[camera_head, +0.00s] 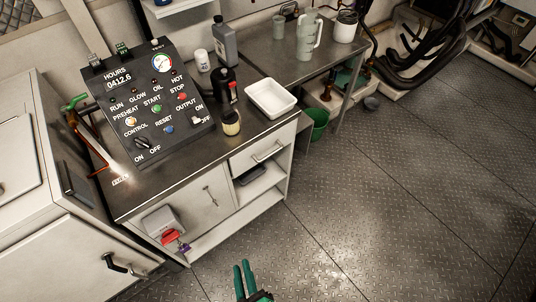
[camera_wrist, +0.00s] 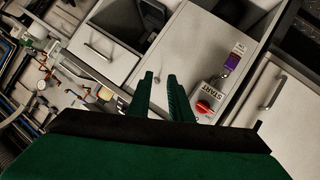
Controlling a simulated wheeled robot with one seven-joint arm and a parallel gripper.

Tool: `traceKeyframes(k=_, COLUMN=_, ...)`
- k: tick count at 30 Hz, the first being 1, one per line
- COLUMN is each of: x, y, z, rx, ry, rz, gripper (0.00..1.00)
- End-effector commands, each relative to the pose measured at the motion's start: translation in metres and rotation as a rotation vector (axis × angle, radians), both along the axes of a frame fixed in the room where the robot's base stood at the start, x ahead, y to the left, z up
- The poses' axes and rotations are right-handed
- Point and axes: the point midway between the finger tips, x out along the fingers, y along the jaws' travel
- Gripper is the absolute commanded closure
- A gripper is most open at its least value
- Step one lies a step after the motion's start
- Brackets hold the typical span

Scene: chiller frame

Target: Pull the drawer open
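The drawer (camera_head: 258,157) is a white front with a bar handle (camera_head: 268,151), at the upper right of the metal-topped cabinet (camera_head: 203,150). It looks shut, flush with the cabinet. In the wrist view the drawer (camera_wrist: 104,66) is at the upper left, with its handle (camera_wrist: 98,51) across it. My gripper (camera_head: 242,264) has green fingers and is over the floor in front of the cabinet, well apart from the drawer. In the wrist view my gripper (camera_wrist: 160,76) has its fingers apart with nothing between them.
An open shelf with a dark item (camera_head: 250,175) lies below the drawer. Left of it is a cabinet door (camera_head: 190,212) with a handle. A grey box with a red knob (camera_head: 170,236) sticks out further left. A green bin (camera_head: 318,123) stands at right.

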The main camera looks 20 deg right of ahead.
Motion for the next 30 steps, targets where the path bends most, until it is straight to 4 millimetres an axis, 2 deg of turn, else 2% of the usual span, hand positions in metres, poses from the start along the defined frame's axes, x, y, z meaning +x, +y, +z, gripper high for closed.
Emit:
traceKeyframes(k=1, x=0.019, y=0.000, z=-0.013, rx=-0.074, ry=0.018, rz=0.015, gripper=0.81)
traceKeyframes(k=6, x=0.072, y=-0.009, z=-0.052, rx=-0.345, ry=0.102, rz=0.055, gripper=0.81)
traceKeyframes(k=9, x=0.105, y=-0.019, z=-0.065, rx=-0.506, ry=0.151, rz=0.065, gripper=0.81)
traceKeyframes(k=13, x=0.151, y=-0.036, z=-0.071, rx=-0.716, ry=0.218, rz=0.060, gripper=0.81)
traceKeyframes(k=17, x=0.197, y=-0.056, z=-0.062, rx=-0.923, ry=0.287, rz=0.031, gripper=0.81)
traceKeyframes(k=22, x=0.252, y=-0.084, z=-0.031, rx=-1.171, ry=0.384, rz=-0.038, gripper=0.81)
traceKeyframes(k=25, x=0.276, y=-0.098, z=-0.008, rx=-1.283, ry=0.439, rz=-0.089, gripper=0.81)
traceKeyframes(k=30, x=0.299, y=-0.112, z=0.022, rx=-1.403, ry=0.505, rz=-0.156, gripper=0.81)
